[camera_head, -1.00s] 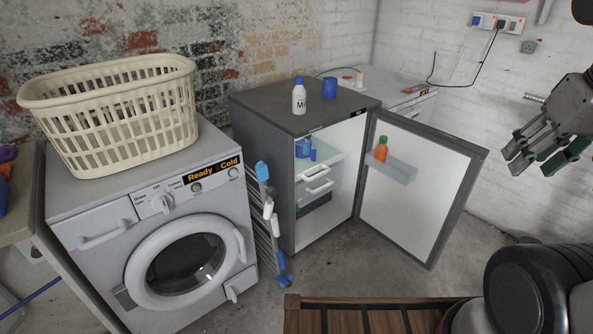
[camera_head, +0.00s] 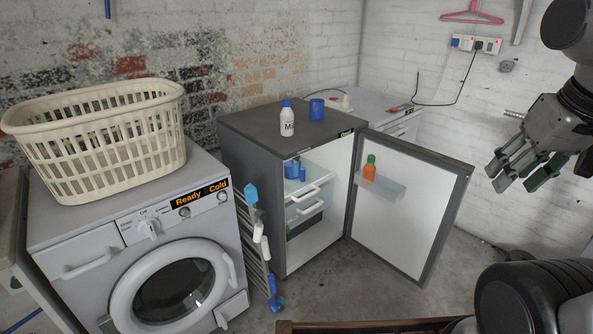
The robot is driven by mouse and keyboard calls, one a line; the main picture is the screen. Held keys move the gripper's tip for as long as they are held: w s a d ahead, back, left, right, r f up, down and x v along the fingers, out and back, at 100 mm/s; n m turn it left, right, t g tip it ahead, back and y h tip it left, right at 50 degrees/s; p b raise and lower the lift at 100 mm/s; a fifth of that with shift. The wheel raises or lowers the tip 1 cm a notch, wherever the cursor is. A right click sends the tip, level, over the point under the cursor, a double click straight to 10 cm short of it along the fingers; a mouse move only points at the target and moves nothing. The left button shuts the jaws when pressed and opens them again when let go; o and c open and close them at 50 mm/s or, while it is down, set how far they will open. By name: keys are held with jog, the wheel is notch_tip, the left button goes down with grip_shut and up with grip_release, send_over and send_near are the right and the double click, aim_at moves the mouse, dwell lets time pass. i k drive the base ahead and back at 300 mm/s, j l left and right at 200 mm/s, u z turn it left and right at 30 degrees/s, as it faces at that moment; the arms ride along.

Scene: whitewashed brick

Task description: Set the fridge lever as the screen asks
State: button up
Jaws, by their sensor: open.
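The small grey fridge (camera_head: 250,180) stands in the middle with its door (camera_head: 410,205) swung open to the right. A small dark display (camera_head: 345,133) sits on its top front edge; its text is too small to read. No lever can be made out on the fridge. Inside are blue containers (camera_head: 292,169) and clear drawers with white handles. An orange bottle with a green cap (camera_head: 369,168) sits in the door shelf. My gripper (camera_head: 512,182) is open and empty at the right, in front of the wall and apart from the fridge door.
A washing machine (camera_head: 80,235) at left shows "Ready" and "Cold" and carries a cream basket (camera_head: 100,150). A white bottle (camera_head: 287,122) and blue cup (camera_head: 316,108) stand on the fridge. A rack (camera_head: 255,240) stands between the machines. Floor (camera_head: 350,285) before the fridge is clear.

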aim_at(295, 164)
jog(key=i+z, duration=0.3)
jog(key=i, duration=1.5)
